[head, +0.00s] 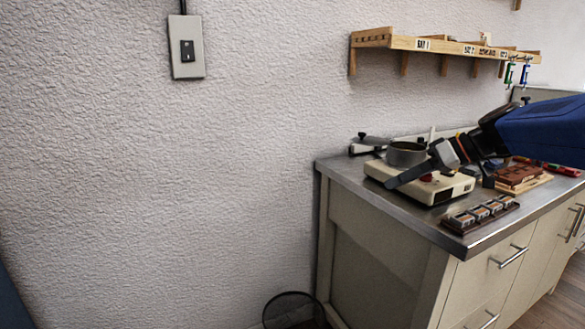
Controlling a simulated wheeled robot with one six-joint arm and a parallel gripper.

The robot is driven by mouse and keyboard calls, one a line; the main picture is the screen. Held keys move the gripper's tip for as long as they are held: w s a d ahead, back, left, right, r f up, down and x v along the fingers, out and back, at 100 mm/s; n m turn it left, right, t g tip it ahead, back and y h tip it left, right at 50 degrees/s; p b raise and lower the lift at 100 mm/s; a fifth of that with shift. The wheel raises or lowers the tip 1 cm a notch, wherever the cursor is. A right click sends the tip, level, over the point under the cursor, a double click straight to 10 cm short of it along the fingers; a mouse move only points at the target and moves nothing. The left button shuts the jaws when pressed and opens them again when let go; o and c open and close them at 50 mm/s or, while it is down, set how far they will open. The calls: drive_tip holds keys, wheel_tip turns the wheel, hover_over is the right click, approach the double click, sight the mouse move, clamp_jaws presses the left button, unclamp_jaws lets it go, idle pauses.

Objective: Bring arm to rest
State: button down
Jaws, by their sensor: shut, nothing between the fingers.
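My arm reaches in from the right edge with a blue link (545,130) and a dark wrist with an orange band. My gripper (402,179) is at its end, low over the bench. It is shut and empty. Its dark fingers point left and down, in front of a cream-coloured device (450,190) with a grey metal pot (406,154) at its back. I cannot tell from this view whether the fingers touch the device.
The metal-topped bench (345,173) also carries a dark rack with several square cells (480,213), a reddish-brown block (518,175) and red-handled tools (562,170). A wooden shelf (420,43) hangs above. A wire basket (290,309) stands on the floor. Room left of the bench is free.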

drive_tip(key=s+d+f+m+h, duration=0.1)
drive_tip(key=s+f+m+h, duration=0.3)
drive_tip(key=s+f, duration=0.6)
drive_tip(key=s+d+f+m+h, duration=0.1)
drive_tip(key=s+f+m+h, duration=0.2)
drive_tip(key=s+f, duration=0.7)
drive_tip(key=s+h, duration=0.2)
drive_tip(key=s, duration=0.5)
drive_tip(key=shift+s+d+f+m+h, duration=0.2)
drive_tip(key=shift+d+m+h, duration=0.1)
drive_tip(key=shift+d+m, duration=0.1)
